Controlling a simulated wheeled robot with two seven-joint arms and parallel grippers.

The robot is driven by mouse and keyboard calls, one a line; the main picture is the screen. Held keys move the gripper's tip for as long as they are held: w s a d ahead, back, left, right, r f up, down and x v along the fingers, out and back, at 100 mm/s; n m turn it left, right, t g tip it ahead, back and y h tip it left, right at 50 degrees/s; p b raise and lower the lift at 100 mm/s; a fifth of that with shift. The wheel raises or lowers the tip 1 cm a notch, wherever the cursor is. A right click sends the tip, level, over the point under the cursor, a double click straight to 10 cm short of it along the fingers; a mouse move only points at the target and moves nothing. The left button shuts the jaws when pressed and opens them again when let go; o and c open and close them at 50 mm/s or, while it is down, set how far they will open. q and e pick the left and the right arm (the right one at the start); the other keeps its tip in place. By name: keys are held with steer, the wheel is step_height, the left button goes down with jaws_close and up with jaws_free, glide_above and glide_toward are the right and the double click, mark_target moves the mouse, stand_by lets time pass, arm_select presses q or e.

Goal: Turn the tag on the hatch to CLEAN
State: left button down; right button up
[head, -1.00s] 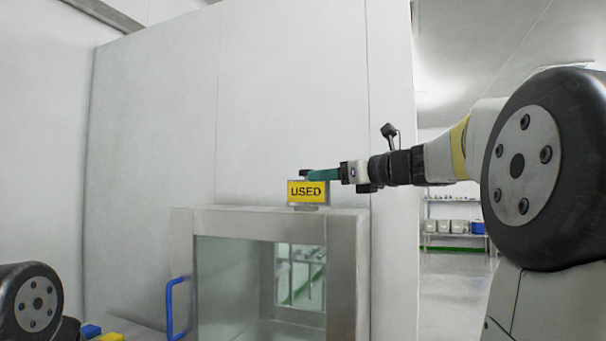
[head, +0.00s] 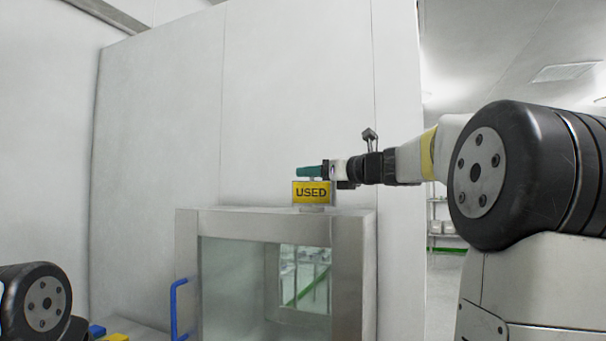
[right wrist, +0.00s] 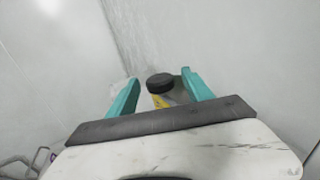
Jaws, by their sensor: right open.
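The tag (head: 311,193) is a yellow plate with black letters reading USED. It stands upright on top of the steel hatch (head: 250,225) in the head view. My right gripper (head: 310,171) comes in from the right, its teal fingers just above the tag's top edge. In the right wrist view, its two fingers (right wrist: 158,82) are apart, with a dark round knob (right wrist: 160,80) and part of the yellow tag (right wrist: 160,101) showing between them. I cannot tell whether either finger touches the knob. My left gripper is not in view.
The hatch has a glass front (head: 235,290) and a blue handle (head: 175,310) at its left. A plain white wall (head: 290,110) rises behind it. A shelf rack (head: 440,232) stands far back on the right. The space above the hatch is otherwise clear.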

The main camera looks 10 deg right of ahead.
jaws_close()
steer(key=shift+w, duration=0.1)
steer(key=shift+n+g+y, duration=0.4)
steer(key=shift+y, duration=0.1)
steer(key=n+y, duration=0.1)
steer(key=g+y, duration=0.1)
steer(key=n+g+y, duration=0.1)
steer(key=shift+w+d+f+n, duration=0.1)
steer(key=shift+w+d+n, duration=0.1)
steer(key=shift+d+n, duration=0.1)
steer(key=shift+w+n+g+y, duration=0.1)
steer(key=shift+n+g+y, duration=0.9)
steer(key=shift+g, duration=0.5)
steer(key=shift+w+n+g+y, duration=0.1)
steer(key=shift+n+g+y, duration=0.9)
steer(key=shift+g, duration=0.5)
jaws_free()
